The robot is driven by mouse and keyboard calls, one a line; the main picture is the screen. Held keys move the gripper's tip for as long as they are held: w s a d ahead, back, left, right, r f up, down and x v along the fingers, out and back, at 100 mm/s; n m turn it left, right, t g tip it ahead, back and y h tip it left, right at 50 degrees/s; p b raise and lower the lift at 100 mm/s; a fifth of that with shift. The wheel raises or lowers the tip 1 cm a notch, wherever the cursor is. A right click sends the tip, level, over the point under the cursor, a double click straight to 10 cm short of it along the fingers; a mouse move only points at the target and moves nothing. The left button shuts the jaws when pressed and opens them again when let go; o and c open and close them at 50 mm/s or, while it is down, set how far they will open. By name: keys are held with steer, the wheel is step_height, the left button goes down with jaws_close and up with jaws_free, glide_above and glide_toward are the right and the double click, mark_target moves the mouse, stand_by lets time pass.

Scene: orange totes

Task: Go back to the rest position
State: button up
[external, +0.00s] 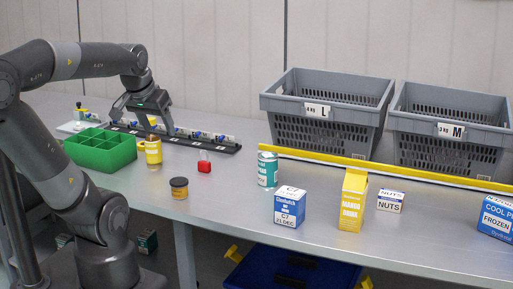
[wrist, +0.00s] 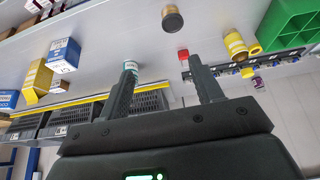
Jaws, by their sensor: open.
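My gripper (external: 143,122) is open and empty, with its two fingers apart and pointing down. The wrist picture is turned, with the table along the top. There the yellow mug (wrist: 236,45) and the dark-lidded jar (wrist: 172,20) lie beyond the fingertips.
A green divided tray (external: 100,150) stands left of the mug. The jar (external: 179,188), red block (external: 204,166), teal can (external: 267,172) and several boxes stand across the table. Grey bins L (external: 322,133) and M (external: 442,145) stand behind a yellow strip (external: 400,172). The front left tabletop is clear.

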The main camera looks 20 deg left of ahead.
steer(key=shift+s+f, duration=0.3)
steer(key=shift+s, duration=0.6)
stand_by(0.9)
steer(key=shift+o, duration=0.7)
steer(key=shift+d, duration=0.1)
steer(key=o, duration=0.6)
steer(key=w+d+r+m, duration=0.1)
steer(key=d+m, duration=0.2)
steer(key=w+d+r+m, duration=0.1)
steer(key=d+r+m, duration=0.1)
steer(key=d+m, duration=0.1)
steer(key=w+d+r+m+h, duration=0.1)
steer(key=d+r+m, duration=0.1)
steer(key=d, duration=0.2)
steer(key=shift+w+d+r+m, duration=0.2)
steer(key=shift+w+d+m, duration=0.1)
steer(key=shift+w+m, duration=0.1)
steer(key=shift+o, duration=0.7)
steer(key=s+d+r+m+g+h, duration=0.1)
steer(key=d+r+m, duration=0.3)
steer(key=d+m, duration=0.5)
steer(key=d, duration=0.4)
steer(key=shift+d+m, duration=0.25)
steer(key=shift+m, duration=0.05)
steer(key=x, duration=0.9)
steer(key=shift+d+f, duration=0.25)
steer(key=shift+f, duration=0.05)
steer(key=shift+r, duration=0.1)
